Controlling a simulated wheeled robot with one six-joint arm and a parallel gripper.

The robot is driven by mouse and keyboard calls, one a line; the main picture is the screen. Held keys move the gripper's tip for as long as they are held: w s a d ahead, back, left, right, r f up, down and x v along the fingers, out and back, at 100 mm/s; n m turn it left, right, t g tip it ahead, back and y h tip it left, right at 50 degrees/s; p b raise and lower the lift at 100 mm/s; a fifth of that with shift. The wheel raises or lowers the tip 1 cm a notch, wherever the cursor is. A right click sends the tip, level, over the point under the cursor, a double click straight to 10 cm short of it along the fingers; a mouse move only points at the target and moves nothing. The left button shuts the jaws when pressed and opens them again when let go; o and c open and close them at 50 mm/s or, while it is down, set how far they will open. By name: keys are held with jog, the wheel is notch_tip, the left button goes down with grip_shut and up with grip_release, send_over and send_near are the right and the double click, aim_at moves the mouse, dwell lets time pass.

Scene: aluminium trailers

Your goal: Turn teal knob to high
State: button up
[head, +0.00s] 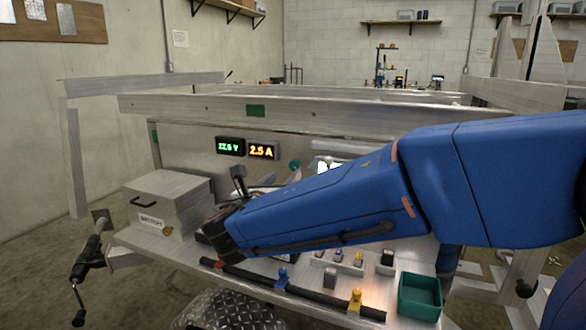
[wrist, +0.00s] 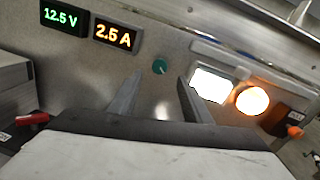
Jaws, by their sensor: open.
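The teal knob (wrist: 159,67) is a small round knob on the grey metal panel (wrist: 150,20), just beyond my fingertips in the wrist view. In the head view the teal knob (head: 294,165) shows above my arm, right of the amber display. My gripper (wrist: 155,92) is open, with its two fingers apart on either side below the knob, and nothing is between them. In the head view my gripper (head: 238,180) is partly hidden by my own blue arm. The knob's pointer setting is too small to read.
A green display (wrist: 64,16) reads 12.5 V and an amber display (wrist: 113,35) reads 2.5 A. A lit white panel (wrist: 212,84) and a glowing orange lamp (wrist: 252,100) sit right of the knob. A metal box (head: 166,202) and a green bin (head: 419,297) stand on the shelf.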

aim_at(294, 166)
jog(key=x, duration=0.8)
jog(key=shift+w+d, duration=0.15)
jog(key=shift+w, duration=0.1)
jog(key=c, duration=1.1)
